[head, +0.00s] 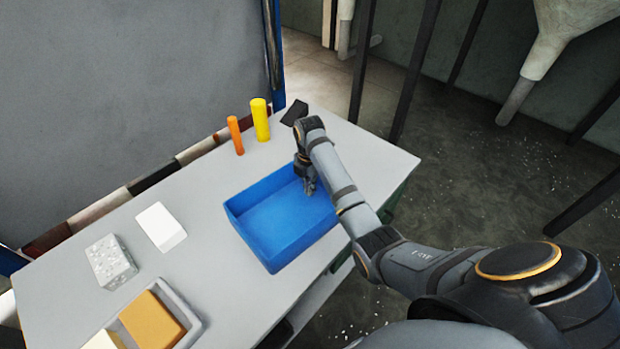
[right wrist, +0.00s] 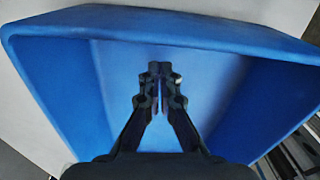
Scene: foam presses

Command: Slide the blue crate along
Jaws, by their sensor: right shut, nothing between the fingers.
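The blue crate (head: 285,226) is an open, empty, shallow box standing on the grey table. My right gripper (head: 309,190) is at the crate's far right end in the head view, with its fingers low at the opening. In the right wrist view the closed fingers (right wrist: 160,75) point into the crate (right wrist: 205,70), with crate walls on both sides and a rim beyond. The fingers are together with nothing between them. I cannot tell whether they touch a wall. My left gripper is not in view.
The table (head: 215,265) also holds an orange cylinder (head: 235,135), a yellow cylinder (head: 260,120), a black block (head: 294,112), a white block (head: 160,227), a speckled block (head: 110,262) and a grey tray (head: 193,326) with foam blocks. Bare tabletop lies left of the crate.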

